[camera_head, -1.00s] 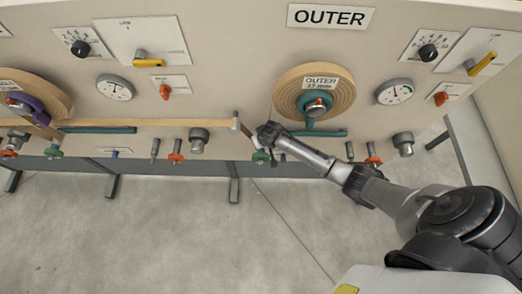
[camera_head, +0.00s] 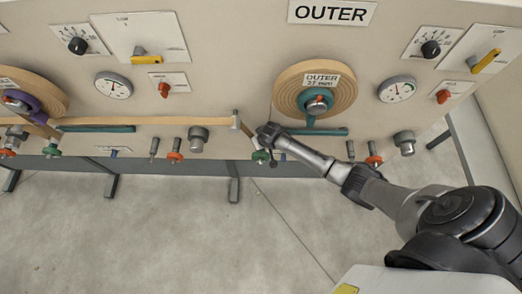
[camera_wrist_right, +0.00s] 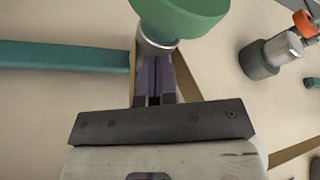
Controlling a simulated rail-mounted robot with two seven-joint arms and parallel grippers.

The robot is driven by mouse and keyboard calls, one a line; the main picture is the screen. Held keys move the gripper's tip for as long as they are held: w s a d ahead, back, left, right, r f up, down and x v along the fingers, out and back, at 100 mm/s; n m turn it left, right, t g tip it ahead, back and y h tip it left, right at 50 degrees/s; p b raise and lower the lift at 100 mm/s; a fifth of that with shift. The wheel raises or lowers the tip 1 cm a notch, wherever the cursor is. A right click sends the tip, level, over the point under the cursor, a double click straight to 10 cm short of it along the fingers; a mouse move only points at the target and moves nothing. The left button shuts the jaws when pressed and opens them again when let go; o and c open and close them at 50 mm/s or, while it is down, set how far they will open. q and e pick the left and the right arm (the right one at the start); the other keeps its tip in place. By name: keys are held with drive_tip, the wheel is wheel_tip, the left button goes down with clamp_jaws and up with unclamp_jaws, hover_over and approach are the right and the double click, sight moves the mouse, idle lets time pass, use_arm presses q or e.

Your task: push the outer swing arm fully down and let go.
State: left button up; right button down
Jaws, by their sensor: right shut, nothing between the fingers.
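The outer station's teal swing arm (camera_head: 311,122) hangs from the hub of the outer roll (camera_head: 345,92) and meets a level teal bar (camera_head: 330,132). I cannot tell whether they are one piece. The bar also shows in the right wrist view (camera_wrist_right: 60,55). My right gripper (camera_head: 265,137) is shut and empty, left of the bar, near a green knob (camera_head: 260,156). In the right wrist view its fingers (camera_wrist_right: 154,75) point at the post under the green knob (camera_wrist_right: 185,12); contact is unclear. My left gripper is out of view.
A tan strip (camera_head: 150,122) runs along the panel to a small grey post (camera_head: 235,120) and slants down behind my gripper. A grey cylinder (camera_head: 198,140) and a red knob (camera_head: 176,157) lie left. Dials and levers fill the panel above. The floor below is clear.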

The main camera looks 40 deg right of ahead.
drive_tip(key=shift+f+b, duration=0.6)
drive_tip(key=shift+f, duration=0.55)
drive_tip(key=shift+f+b, duration=0.9)
drive_tip(key=shift+f, duration=0.5)
drive_tip(key=shift+f+b, duration=0.8)
drive_tip(key=shift+f, duration=0.4)
drive_tip(key=shift+r, duration=0.1)
drive_tip(key=shift+r+p, duration=0.55)
drive_tip(key=shift+p, duration=0.2)
wheel_tip(320, 180, up, 5)
drive_tip(key=p, duration=0.5)
drive_tip(key=shift+f, duration=0.2)
wheel_tip(320, 180, up, 4)
drive_tip(key=p, duration=0.4)
wheel_tip(320, 180, up, 5)
drive_tip(key=p, duration=0.6)
drive_tip(key=shift+r, duration=0.2)
